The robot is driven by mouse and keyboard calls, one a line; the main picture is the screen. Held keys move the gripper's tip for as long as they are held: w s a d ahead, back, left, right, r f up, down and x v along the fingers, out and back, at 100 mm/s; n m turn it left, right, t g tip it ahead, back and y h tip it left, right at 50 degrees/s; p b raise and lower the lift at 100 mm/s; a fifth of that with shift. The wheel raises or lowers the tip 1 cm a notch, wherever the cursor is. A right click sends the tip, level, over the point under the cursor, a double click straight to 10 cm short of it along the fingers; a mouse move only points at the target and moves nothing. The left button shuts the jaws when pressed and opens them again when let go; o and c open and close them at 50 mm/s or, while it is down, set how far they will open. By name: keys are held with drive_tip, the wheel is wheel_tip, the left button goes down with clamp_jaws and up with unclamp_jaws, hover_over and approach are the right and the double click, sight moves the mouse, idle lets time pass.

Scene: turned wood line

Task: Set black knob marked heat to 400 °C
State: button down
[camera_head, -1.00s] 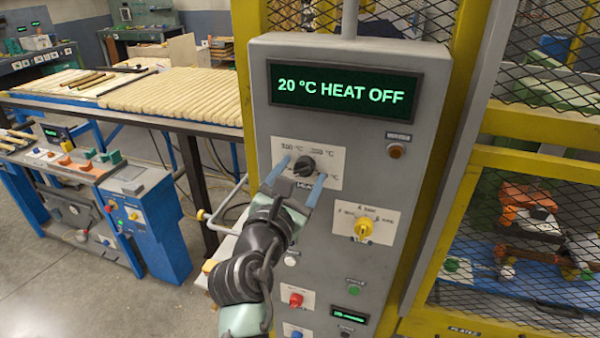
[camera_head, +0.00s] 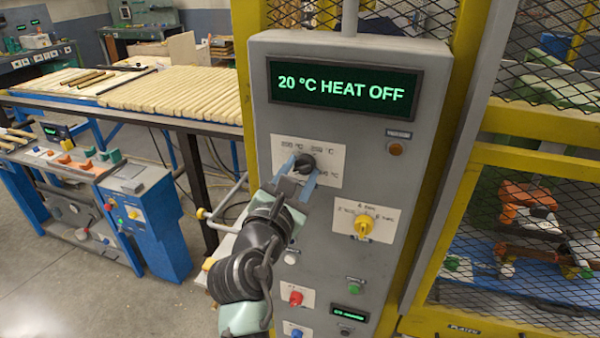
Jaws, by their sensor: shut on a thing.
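The black knob (camera_head: 305,164) sits on a white scale plate (camera_head: 328,160) in the upper middle of the grey control panel. The small °C labels around it are blurred and partly covered by my gripper. My gripper (camera_head: 299,172) reaches up from below, and its two blue fingers are closed on the sides of the black knob. The display (camera_head: 345,84) above reads "20 °C HEAT OFF" in green letters.
A yellow knob (camera_head: 363,227) sits below right of the black one. A brown lamp (camera_head: 396,149), red button (camera_head: 295,298) and green button (camera_head: 355,287) are also on the panel. A mesh guard (camera_head: 530,200) stands to the right.

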drive_tip(key=m+b, duration=0.2)
drive_tip(key=m, duration=0.3)
drive_tip(key=shift+a+f+m, duration=0.1)
drive_tip(key=shift+m, duration=0.3)
drive_tip(key=m+b, duration=0.3)
drive_tip(key=m, duration=0.3)
drive_tip(key=m+b, duration=0.4)
drive_tip(key=m, duration=0.2)
drive_tip(key=shift+m, duration=0.3)
drive_tip(key=m+b, duration=0.4)
drive_tip(key=m, duration=0.2)
drive_tip(key=shift+r, duration=0.2)
drive_tip(key=m+b, duration=0.3)
drive_tip(key=m, duration=0.3)
drive_tip(key=shift+m+b, duration=0.4)
drive_tip(key=m+b, duration=0.3)
drive_tip(key=m, duration=0.2)
drive_tip(key=shift+d, duration=0.2)
drive_tip(key=m+b, duration=0.2)
drive_tip(key=m, duration=0.3)
drive_tip(key=shift+s+m+b, duration=0.1)
drive_tip(key=shift+m+b, duration=0.25)
drive_tip(key=shift+m, duration=0.05)
drive_tip(key=m+b, duration=0.2)
drive_tip(key=m, duration=0.3)
drive_tip(key=shift+d, duration=0.1)
